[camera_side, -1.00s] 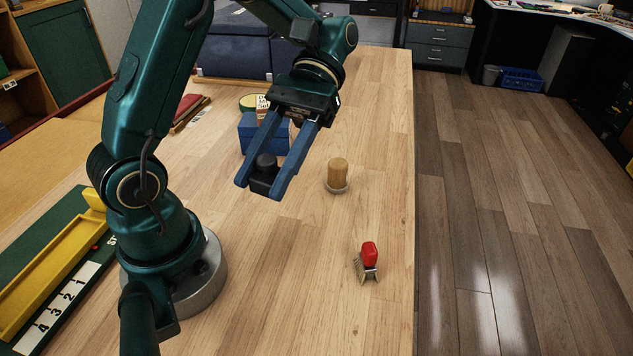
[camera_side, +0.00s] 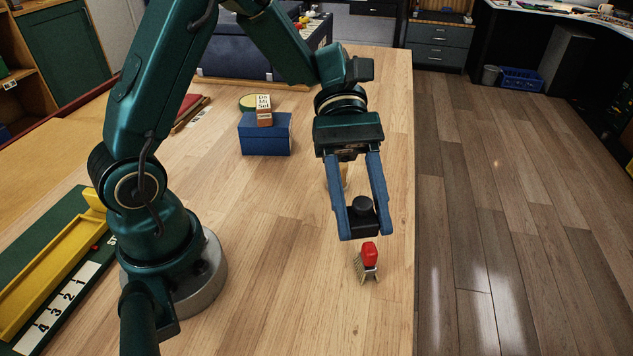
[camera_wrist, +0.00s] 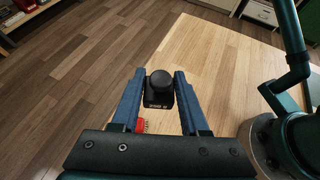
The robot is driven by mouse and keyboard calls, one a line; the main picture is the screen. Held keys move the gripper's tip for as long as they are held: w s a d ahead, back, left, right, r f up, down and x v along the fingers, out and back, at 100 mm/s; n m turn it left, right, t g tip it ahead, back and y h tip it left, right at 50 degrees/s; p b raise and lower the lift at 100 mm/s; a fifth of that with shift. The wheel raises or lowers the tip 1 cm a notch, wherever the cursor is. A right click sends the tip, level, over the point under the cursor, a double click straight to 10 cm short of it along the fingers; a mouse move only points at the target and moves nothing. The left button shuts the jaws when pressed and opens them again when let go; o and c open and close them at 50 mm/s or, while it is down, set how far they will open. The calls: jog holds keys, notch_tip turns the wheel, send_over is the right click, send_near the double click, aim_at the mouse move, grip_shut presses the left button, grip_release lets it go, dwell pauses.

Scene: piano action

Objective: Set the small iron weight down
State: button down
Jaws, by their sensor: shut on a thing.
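The small iron weight (camera_side: 363,215) is a black block with a round knob on top. My gripper (camera_side: 362,228) is shut on it, one blue finger on each side, and it looks upright. In the side view it appears just behind and above the red-handled brush (camera_side: 370,257) near the table's right edge. The wrist view also shows the weight (camera_wrist: 159,88) between the fingertips of my gripper (camera_wrist: 159,95). How high it hangs over the table I cannot tell exactly.
A blue box (camera_side: 265,134) with a small lettered block (camera_side: 264,110) on it stands at the back. A tan cylinder (camera_side: 345,175) is mostly hidden behind my gripper. A yellow tray (camera_side: 50,262) lies at the left. The table (camera_side: 270,290) is bare at the front middle.

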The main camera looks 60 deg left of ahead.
notch_tip(320, 180, down, 2)
jog(key=shift+s+d, duration=0.1)
jog(key=shift+d, duration=0.05)
jog(key=x, duration=1.3)
jog(key=shift+s+f, duration=0.25)
jog(key=shift+f, duration=2.05)
jog(key=shift+c, duration=2)
grip_release()
jog(key=shift+f, duration=0.15)
